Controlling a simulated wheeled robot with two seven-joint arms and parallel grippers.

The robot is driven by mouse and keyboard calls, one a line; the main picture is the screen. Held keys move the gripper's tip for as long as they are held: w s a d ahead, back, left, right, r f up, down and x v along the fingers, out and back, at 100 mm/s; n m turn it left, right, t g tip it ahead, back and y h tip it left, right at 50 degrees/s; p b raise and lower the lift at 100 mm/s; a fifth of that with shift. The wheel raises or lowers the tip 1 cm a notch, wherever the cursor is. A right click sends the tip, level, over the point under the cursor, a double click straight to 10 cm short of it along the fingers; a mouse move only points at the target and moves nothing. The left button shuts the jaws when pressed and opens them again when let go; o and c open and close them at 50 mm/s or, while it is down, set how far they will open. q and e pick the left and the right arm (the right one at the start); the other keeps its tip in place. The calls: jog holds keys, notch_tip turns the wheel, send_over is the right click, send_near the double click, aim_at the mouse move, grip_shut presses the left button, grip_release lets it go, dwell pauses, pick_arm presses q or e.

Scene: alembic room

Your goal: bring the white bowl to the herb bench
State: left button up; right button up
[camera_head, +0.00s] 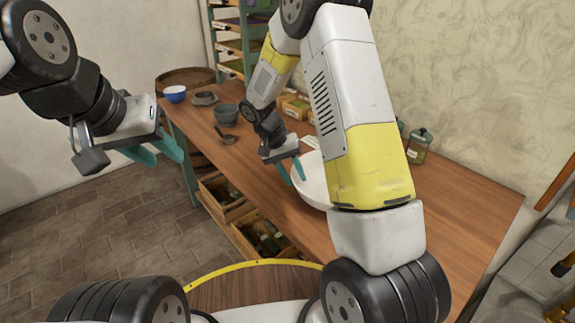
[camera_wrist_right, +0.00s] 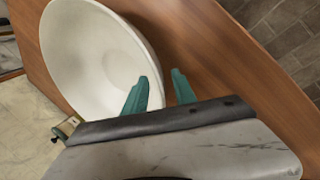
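The white bowl (camera_head: 313,187) stands on the wooden bench top (camera_head: 460,210), partly hidden behind my right arm in the head view. In the right wrist view the bowl (camera_wrist_right: 85,50) fills the upper left. My right gripper (camera_head: 292,172) is at the bowl's near-left rim. Its teal fingers (camera_wrist_right: 160,90) are apart, one over the bowl's inside and one outside it, with the rim between them. A gap shows beside the rim. My left gripper (camera_head: 156,152) is open and empty, off the bench to the left. I cannot tell which furniture is the herb bench.
A blue bowl (camera_head: 175,93), a dark grey bowl (camera_head: 226,114) and a small grey dish (camera_head: 204,98) stand at the bench's far end. A green jar (camera_head: 419,146) stands near the wall. Crates (camera_head: 226,198) sit below. A shelf (camera_head: 229,45) rises behind.

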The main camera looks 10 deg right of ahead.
jog(key=s+v, duration=0.1)
jog(key=v, duration=0.9)
jog(key=s+d+r+n+t+y, duration=0.15)
jog(key=s+d+r+y, duration=0.25)
jog(key=s+r, duration=0.65)
jog(key=s+r+n+t+y, duration=0.1)
jog(key=s+r+t, duration=0.4)
jog(key=s, duration=0.6)
jog(key=shift+s+d+r+t+y, duration=0.35)
jog(key=shift+d+r+y, duration=0.1)
jog(key=shift+r+y, duration=0.3)
